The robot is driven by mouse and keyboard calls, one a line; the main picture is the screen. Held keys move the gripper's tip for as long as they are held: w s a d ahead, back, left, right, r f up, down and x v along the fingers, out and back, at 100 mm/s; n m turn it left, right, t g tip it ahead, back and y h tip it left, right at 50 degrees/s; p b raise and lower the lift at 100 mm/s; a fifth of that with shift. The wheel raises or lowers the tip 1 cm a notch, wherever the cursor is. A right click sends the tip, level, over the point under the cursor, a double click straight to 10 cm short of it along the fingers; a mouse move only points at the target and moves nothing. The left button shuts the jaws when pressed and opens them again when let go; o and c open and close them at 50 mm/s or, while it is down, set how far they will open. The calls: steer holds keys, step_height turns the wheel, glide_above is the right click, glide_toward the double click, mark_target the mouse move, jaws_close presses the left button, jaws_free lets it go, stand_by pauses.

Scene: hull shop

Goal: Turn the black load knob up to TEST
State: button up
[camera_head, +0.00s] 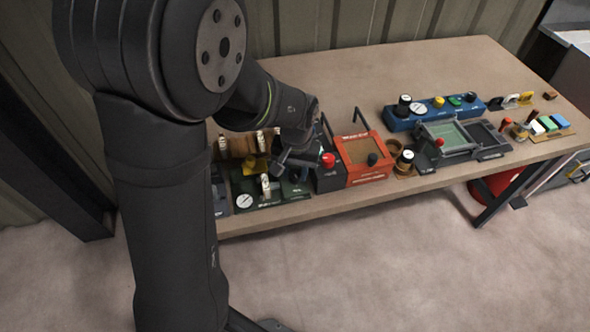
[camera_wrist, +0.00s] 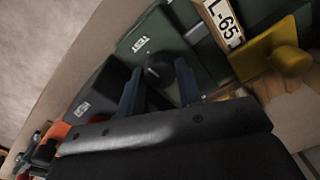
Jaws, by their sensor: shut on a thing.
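The black load knob (camera_wrist: 160,68) sits on a green panel (camera_wrist: 152,28) with a white TEST label (camera_wrist: 140,44) beside it in the wrist view. My gripper (camera_wrist: 157,75) has its two blue-grey fingers on either side of the knob and is shut on it. The knob's lower part is hidden by the gripper body, and I cannot read its pointer angle. In the head view my gripper (camera_head: 284,168) reaches down to the green panel (camera_head: 270,201), and the knob is hidden there.
A dark box with a red button (camera_head: 328,160) and an orange box (camera_head: 367,177) stand right of the gripper. The table's back (camera_head: 400,70) is clear.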

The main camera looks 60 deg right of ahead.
mark_target(297, 174)
stand_by(0.3)
steer(key=o, duration=0.7)
step_height(297, 174, up, 18)
steer(key=shift+s+f, duration=0.2)
steer(key=shift+f, duration=0.05)
steer(key=shift+o, duration=0.2)
steer(key=shift+d, duration=0.1)
